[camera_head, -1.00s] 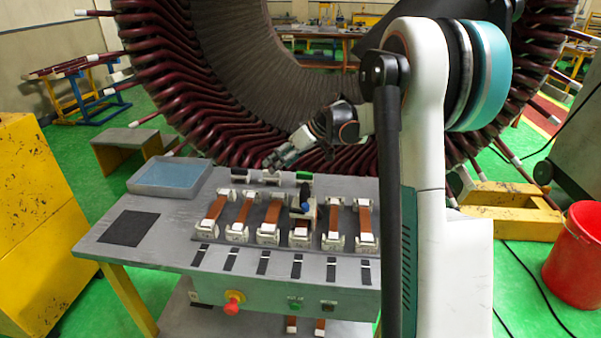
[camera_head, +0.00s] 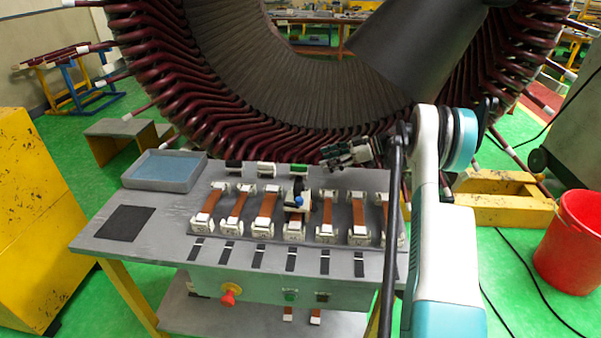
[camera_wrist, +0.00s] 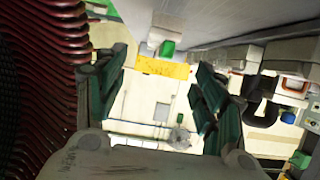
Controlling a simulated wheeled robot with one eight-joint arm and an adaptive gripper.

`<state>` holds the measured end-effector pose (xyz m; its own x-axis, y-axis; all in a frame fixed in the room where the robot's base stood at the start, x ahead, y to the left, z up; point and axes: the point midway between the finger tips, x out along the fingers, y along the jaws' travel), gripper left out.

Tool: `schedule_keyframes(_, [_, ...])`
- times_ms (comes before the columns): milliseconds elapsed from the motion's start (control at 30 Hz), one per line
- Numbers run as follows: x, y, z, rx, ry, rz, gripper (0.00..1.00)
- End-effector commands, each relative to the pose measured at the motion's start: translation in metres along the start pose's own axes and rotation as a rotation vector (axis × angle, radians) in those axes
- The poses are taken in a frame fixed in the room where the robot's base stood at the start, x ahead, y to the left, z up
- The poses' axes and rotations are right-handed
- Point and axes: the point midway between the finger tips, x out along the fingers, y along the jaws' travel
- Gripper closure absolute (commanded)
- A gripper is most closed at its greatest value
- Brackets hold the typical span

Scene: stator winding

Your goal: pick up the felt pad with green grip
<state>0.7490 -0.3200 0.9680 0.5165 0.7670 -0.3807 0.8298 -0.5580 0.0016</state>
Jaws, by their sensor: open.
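The felt pad with green grip (camera_head: 297,168) stands at the back edge of the workbench, rightmost in a short row of pads. In the wrist view a green block with a white part (camera_wrist: 167,47), which looks like this pad, lies beyond the fingertips, near the top centre. My gripper (camera_head: 326,156) is to the right of the pad and slightly above it, pointing left in the head view. In the wrist view its two fingers (camera_wrist: 155,92) are spread apart with nothing between them. The pad is apart from the fingers.
A clamp fixture with copper-brown strips (camera_head: 357,216) and a blue-knobbed tool (camera_head: 298,197) fills the bench front. A blue-lined tray (camera_head: 165,170) is at left. The stator's dark red coils (camera_head: 220,135) rise close behind.

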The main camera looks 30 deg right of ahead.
Motion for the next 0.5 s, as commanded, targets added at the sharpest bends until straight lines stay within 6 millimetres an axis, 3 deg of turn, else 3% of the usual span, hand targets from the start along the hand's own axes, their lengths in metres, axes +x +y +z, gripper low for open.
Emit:
schedule_keyframes(200, [0.042, 0.0, 0.002, 0.001, -0.001, -0.001, 0.37])
schedule_keyframes(500, [0.062, 0.0, 0.0, 0.002, -0.001, 0.001, 0.37])
